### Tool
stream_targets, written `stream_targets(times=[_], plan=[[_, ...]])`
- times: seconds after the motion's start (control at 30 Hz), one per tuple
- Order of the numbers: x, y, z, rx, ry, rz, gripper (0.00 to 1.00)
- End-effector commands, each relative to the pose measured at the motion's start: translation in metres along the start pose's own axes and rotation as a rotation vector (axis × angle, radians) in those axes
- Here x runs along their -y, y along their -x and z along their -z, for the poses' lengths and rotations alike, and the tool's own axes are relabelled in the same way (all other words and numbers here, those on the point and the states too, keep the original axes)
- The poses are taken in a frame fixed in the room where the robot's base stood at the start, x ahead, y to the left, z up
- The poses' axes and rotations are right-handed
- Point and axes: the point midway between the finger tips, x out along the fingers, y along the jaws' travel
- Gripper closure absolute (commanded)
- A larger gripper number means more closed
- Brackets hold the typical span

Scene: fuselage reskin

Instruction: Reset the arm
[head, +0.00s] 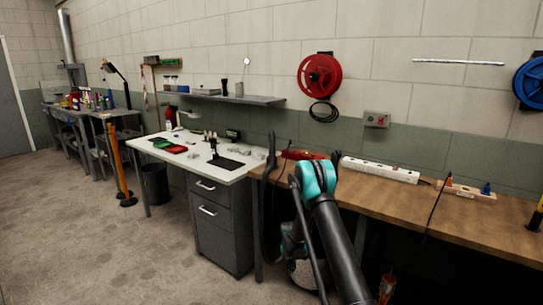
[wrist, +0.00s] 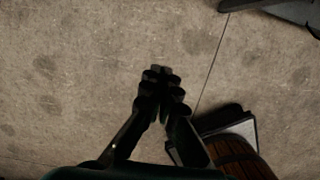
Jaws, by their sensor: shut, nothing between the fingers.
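My gripper (wrist: 160,73) shows in the middle of the wrist view, with its dark fingertips together and nothing between them. It points down over bare concrete floor and touches nothing that I can see. In the head view my arm, with its teal joint, rises in front of the wooden workbench (head: 395,200). I cannot clearly make out the gripper's fingers in the head view.
A white-topped bench (head: 225,172) with grey drawers (head: 222,225) stands left of the wooden workbench. A power strip (head: 380,170) lies on the wood. A dark bin (head: 154,184) and an orange post (head: 118,165) stand farther left. The floor (head: 90,245) at front left is clear.

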Motion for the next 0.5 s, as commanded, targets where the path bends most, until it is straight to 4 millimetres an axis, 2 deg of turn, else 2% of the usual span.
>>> stream_targets(times=[0.27, 0.5], plan=[[0.005, 0.027, -0.004, 0.005, -0.091, -0.01, 1.0], [0.015, 0.062, -0.006, 0.009, -0.221, -0.023, 1.0]])
